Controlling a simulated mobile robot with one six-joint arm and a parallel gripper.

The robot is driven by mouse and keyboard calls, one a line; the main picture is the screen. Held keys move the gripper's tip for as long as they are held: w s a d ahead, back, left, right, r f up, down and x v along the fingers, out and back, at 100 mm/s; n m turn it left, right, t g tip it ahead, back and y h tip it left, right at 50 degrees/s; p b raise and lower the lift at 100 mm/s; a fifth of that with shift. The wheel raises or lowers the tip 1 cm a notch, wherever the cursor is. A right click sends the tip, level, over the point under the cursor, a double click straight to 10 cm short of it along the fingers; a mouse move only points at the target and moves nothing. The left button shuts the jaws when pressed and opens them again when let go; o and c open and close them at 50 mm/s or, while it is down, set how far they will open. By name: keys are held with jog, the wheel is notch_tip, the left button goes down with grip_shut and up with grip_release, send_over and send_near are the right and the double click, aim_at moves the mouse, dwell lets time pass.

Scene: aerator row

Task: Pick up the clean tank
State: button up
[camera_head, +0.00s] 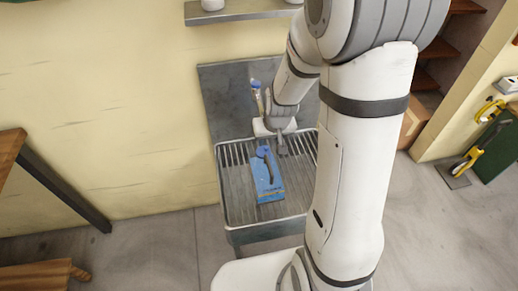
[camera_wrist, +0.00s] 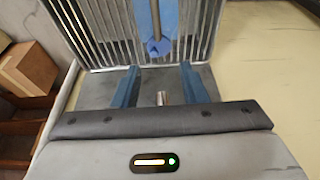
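A blue, flat, tank-like thing (camera_head: 268,178) lies on a ribbed metal rack (camera_head: 232,205) in the head view, with a dark curved part on top. I cannot tell for sure that it is the clean tank. In the wrist view a blue body (camera_wrist: 155,22) with a narrow tip lies over the rack bars, beyond my fingertips. My gripper (camera_wrist: 160,72) has its two blue fingers spread apart, with no thing held between them. A small metal stub shows near the finger bases. In the head view my gripper (camera_head: 281,145) is just behind and right of the blue thing.
A slim item with a blue top (camera_head: 258,98) stands at the grey back panel (camera_head: 225,85) behind the rack. A shelf (camera_head: 240,15) is above. A wooden table (camera_head: 10,150) is left. A cardboard box (camera_head: 412,125) and brown shelves (camera_head: 440,50) are right.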

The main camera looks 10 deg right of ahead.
jog(key=b, duration=0.2)
send_near(267, 157)
jog(key=x, duration=0.5)
jog(key=shift+d+f, duration=0.1)
jog(key=b+x, duration=0.2)
jog(key=x, duration=0.3)
jog(key=shift+w+f+b, duration=0.1)
jog(key=shift+f+b, duration=0.25)
jog(key=shift+r, duration=0.1)
jog(key=shift+c, duration=0.2)
jog(key=shift+a, duration=0.2)
grip_shut()
jog(key=shift+w+r, duration=0.1)
